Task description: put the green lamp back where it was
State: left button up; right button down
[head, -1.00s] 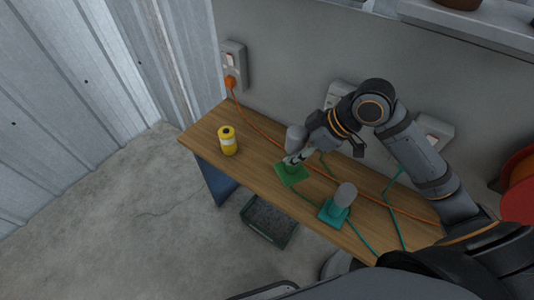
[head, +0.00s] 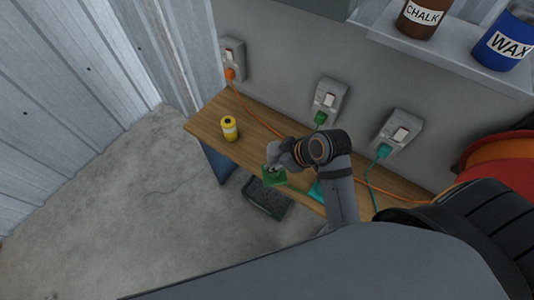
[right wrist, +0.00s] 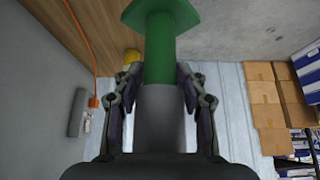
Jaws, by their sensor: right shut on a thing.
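The green lamp is in my right gripper (head: 279,168). In the head view its green base (head: 272,178) shows over the front edge of the wooden bench (head: 205,122). In the right wrist view the green stem (right wrist: 172,50) points away from the gripper and its grey part (right wrist: 160,118) sits between the two fingers (right wrist: 160,100). The teal lamp (head: 316,191) stands on the bench to the right, mostly hidden by my right arm. My left gripper is not in view.
A yellow can (head: 229,128) stands on the bench's left part. Wall sockets hold an orange plug (head: 230,74), a green plug (head: 320,118) and a teal plug (head: 383,151). The orange cable (head: 258,117) crosses the bench. A dark crate (head: 268,198) is on the floor below.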

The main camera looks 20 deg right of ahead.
jog(key=w+d+f+p, duration=0.1)
jog(key=w+f+p, duration=0.1)
jog(key=w+f, duration=1)
jog(key=shift+w+d+p, duration=0.2)
jog(key=shift+p, duration=0.2)
jog(key=shift+f, duration=0.1)
jog(key=shift+f, duration=0.15)
jog(key=c, duration=0.7)
grip_release()
jog(key=shift+c, duration=0.2)
